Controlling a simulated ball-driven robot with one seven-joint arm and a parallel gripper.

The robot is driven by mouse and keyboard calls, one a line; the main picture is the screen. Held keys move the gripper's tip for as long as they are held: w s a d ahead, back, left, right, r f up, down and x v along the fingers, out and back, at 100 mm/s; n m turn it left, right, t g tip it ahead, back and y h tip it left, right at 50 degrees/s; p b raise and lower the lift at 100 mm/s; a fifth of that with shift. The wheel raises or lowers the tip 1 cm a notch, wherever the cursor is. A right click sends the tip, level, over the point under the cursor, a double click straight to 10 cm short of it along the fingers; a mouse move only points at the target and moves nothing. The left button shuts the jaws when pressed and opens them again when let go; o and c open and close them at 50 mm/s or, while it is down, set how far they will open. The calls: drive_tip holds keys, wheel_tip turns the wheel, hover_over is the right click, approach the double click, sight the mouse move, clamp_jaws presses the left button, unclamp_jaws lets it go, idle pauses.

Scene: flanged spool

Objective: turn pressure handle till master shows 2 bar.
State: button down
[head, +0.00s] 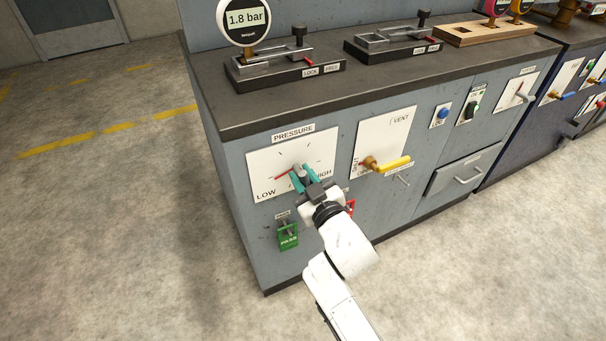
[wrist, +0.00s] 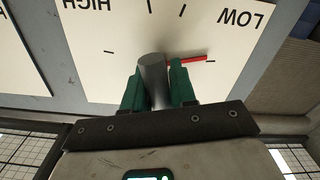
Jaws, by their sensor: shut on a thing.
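The pressure handle is a grey knob (wrist: 152,72) with a red pointer (wrist: 187,59), set on a white PRESSURE plate (head: 266,162) marked LOW and HIGH. In the head view the red pointer (head: 283,175) points left, towards the LOW side. My gripper (head: 303,178) is at the plate, its teal fingers shut on the grey knob; in the wrist view the fingers (wrist: 155,88) stand on either side of it. The master gauge (head: 243,19) on the bench top reads 1.8 bar. My gripper hides part of the dial.
A VENT plate with a yellow-handled valve (head: 388,164) is just right of my gripper. A drawer (head: 464,170) is farther right. The floor at left is clear.

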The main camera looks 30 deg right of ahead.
drive_tip(key=shift+n+p, duration=0.35)
drive_tip(key=shift+n, duration=1.55)
drive_tip(key=c, duration=0.7)
unclamp_jaws()
drive_tip(key=s, duration=1)
drive_tip(key=shift+s, duration=0.4)
drive_tip(key=shift+c, duration=0.5)
